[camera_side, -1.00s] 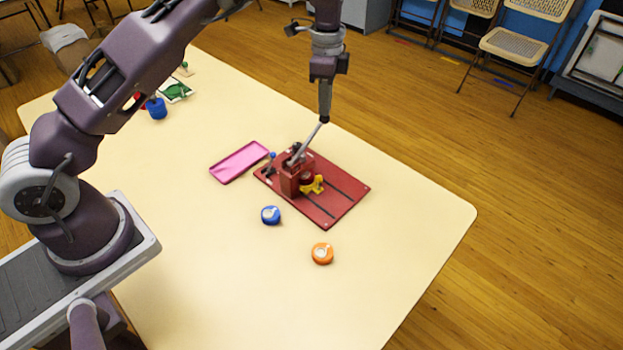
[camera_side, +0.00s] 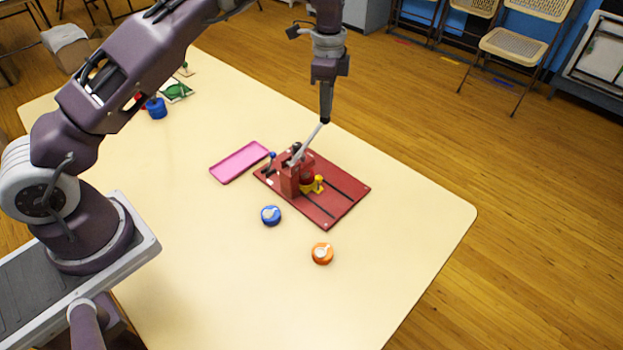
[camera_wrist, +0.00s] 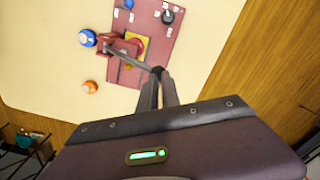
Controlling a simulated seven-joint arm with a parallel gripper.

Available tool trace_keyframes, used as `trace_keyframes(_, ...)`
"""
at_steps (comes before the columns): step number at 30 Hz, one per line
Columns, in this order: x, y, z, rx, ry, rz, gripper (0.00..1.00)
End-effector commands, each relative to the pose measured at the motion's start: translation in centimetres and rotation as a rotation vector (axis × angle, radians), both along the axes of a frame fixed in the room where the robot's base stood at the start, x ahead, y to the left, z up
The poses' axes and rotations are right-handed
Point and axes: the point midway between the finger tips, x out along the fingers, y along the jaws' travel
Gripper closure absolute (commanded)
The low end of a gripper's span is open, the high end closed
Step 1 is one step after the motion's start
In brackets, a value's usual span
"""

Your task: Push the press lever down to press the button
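The red press (camera_side: 288,180) stands on a red base board (camera_side: 345,205) on the table. Its grey lever (camera_side: 309,142) slants up to the right and ends in a dark tip. My gripper (camera_side: 325,119) points down with its fingertips at that lever end. In the wrist view my narrow fingers (camera_wrist: 157,76) look closed together at the lever's end (camera_wrist: 156,69); whether they grip it or only touch it is unclear. The lever (camera_wrist: 127,58) runs from there to the press body. A yellow part (camera_side: 313,185) sits beside the press body.
A pink tray (camera_side: 239,162) lies left of the board. A blue round piece (camera_side: 270,215) and an orange one (camera_side: 322,253) lie in front. A blue-knobbed part (camera_side: 272,156) stands at the board's left corner. A blue cup-like item (camera_side: 156,108) is farther back. The table's right side is clear.

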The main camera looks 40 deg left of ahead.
Motion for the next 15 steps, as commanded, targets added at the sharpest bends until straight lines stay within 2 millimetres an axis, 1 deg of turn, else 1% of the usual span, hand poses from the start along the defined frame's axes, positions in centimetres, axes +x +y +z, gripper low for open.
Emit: trace_keyframes(15,0.4,0.02,-0.71,0.0,0.0,0.0,0.93)
